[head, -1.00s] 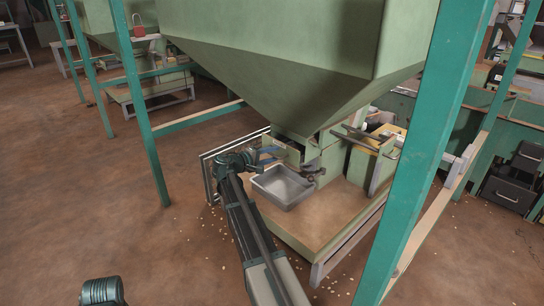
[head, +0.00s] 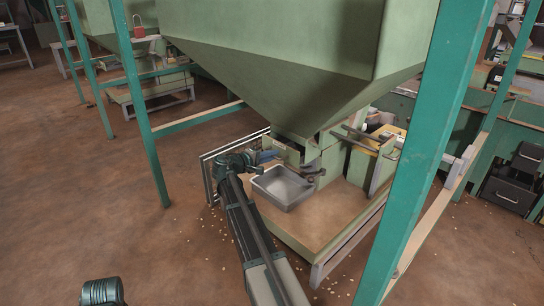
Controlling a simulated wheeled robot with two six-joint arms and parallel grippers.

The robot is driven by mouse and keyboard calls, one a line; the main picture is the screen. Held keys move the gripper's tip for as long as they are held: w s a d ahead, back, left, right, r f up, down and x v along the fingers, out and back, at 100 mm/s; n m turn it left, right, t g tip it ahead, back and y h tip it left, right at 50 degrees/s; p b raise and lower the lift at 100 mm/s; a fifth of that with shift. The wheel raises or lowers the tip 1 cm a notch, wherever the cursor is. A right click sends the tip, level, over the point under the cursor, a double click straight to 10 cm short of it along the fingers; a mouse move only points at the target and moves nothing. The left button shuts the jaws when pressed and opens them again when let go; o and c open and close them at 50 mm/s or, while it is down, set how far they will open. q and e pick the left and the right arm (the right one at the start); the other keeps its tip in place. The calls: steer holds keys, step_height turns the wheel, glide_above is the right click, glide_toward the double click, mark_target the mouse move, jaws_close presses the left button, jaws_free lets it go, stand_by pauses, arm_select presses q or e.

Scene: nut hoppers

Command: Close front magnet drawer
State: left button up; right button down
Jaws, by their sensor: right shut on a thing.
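The front magnet drawer (head: 285,151) is a green box-like part under the mouth of the large green hopper. How far it stands out is too small to tell. My right arm reaches up from the bottom middle, and my right gripper (head: 270,156) points right at the drawer's left side. A grey metal tray (head: 283,183) sits just below and right of the gripper. My left gripper is not in view.
The hopper (head: 290,50) hangs low over the work area. Green posts stand left (head: 140,110) and right (head: 425,150) of it. A wooden platform (head: 320,225) carries the tray. Open brown floor lies to the left, with scattered nuts near the platform.

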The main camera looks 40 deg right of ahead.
stand_by(0.8)
steer(key=x, duration=0.3)
steer(key=shift+d+r, duration=0.3)
steer(key=shift+d, duration=0.15)
steer(key=c, duration=0.9)
jaws_free()
steer(key=p+v, duration=0.3)
steer(key=v, duration=1.1)
